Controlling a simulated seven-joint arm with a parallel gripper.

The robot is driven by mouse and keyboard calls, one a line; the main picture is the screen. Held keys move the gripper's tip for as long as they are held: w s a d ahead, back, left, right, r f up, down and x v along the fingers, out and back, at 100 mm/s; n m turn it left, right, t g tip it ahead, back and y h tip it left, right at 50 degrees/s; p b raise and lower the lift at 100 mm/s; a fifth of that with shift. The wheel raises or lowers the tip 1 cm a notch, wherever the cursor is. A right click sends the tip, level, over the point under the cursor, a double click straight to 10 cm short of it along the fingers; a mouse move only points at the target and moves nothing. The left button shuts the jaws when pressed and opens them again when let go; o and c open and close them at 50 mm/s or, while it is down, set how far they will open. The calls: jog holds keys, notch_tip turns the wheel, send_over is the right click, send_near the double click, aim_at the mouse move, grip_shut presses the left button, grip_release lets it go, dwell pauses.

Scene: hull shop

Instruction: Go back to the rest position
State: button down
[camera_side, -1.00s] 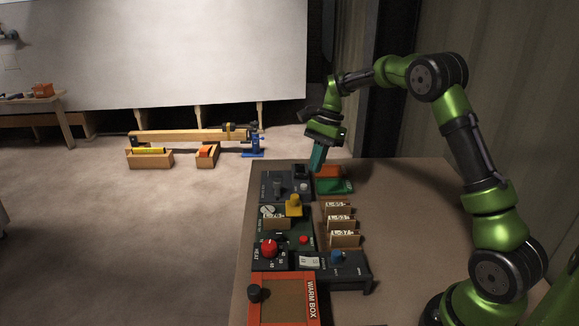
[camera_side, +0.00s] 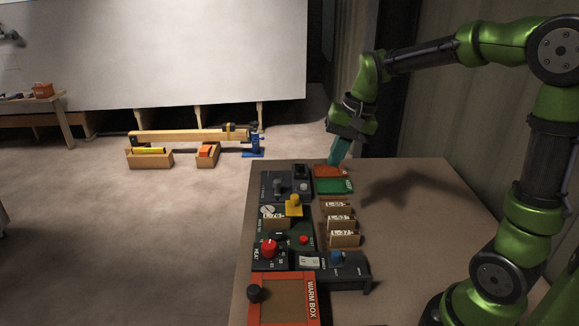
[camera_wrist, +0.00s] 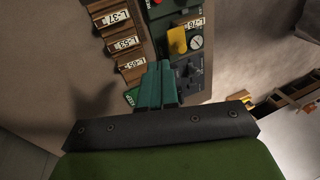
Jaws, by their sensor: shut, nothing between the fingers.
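My gripper (camera_side: 335,151) has teal fingers and hangs above the far end of the table, over the orange and green trays. In the wrist view its fingers (camera_wrist: 158,82) are together, with nothing between them. My arm reaches across from the right side of the table. The orange tray (camera_side: 327,171) and the green tray (camera_side: 335,186) lie side by side below the fingers. In the wrist view the fingers hide most of the trays, and a bit of green tray (camera_wrist: 131,97) shows beside them.
The control panel (camera_side: 287,237) with knobs and a yellow lever (camera_side: 294,204) runs along the table's left. Several labelled card holders (camera_side: 342,223) stand beside it. The warm box (camera_side: 283,299) is at the near end. The table's right part (camera_side: 430,220) is clear.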

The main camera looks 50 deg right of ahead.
jog(key=s+a+r+n+t, duration=0.3)
jog(key=s+a, duration=0.6)
jog(key=s, duration=0.4)
jog(key=n+t, duration=0.1)
jog(key=n, duration=0.1)
jog(key=shift+s+r+n, duration=0.2)
jog(key=shift+s+n, duration=0.05)
jog(key=shift+n, duration=0.15)
jog(key=shift+a, duration=0.1)
